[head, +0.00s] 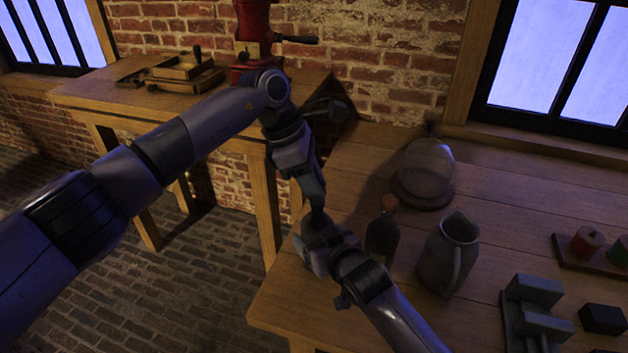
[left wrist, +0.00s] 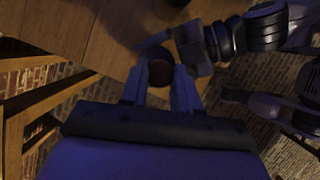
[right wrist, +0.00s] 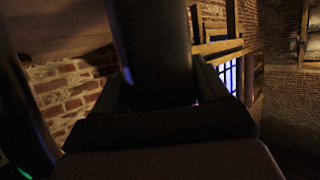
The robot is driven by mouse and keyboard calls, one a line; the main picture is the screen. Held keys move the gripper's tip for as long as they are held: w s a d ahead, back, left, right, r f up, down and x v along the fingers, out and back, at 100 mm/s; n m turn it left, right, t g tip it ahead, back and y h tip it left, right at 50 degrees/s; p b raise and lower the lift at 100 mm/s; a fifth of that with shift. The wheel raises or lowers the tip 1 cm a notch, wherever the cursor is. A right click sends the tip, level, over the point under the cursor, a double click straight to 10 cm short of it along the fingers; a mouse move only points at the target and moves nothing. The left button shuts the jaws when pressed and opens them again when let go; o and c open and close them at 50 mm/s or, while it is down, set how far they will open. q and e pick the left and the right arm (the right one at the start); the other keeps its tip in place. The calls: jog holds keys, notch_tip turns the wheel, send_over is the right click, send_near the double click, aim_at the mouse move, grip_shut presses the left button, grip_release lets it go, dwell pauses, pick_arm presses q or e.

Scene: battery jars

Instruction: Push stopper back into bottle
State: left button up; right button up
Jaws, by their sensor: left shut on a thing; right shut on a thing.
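My left gripper (head: 316,197) reaches down above the table's left edge, just over my right gripper (head: 314,232). In the left wrist view, a round dark reddish-brown end, which looks like the stopper (left wrist: 162,73), sits between the closed left fingers (left wrist: 160,88). My right gripper also shows close beside it there. In the right wrist view, the right fingers (right wrist: 165,92) are shut on a dark cylinder, which looks like the bottle (right wrist: 152,45). In the head view the grippers mostly hide both held things. Whether the stopper touches the bottle's neck cannot be told.
A dark corked bottle (head: 381,238) stands on the table beside a grey jug (head: 447,255). Behind them is a glass dome (head: 425,165) on a round base. Grey blocks (head: 533,290), a black block (head: 602,319) and a tray (head: 588,262) stand right. Another wooden table (head: 90,92) stands back left.

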pick_arm(q)
jog(key=shift+f, duration=0.35)
jog(key=o, duration=1.1)
jog(key=shift+c, duration=0.2)
jog(key=v, duration=1.2)
pick_arm(e)
jog(key=o, duration=1.5)
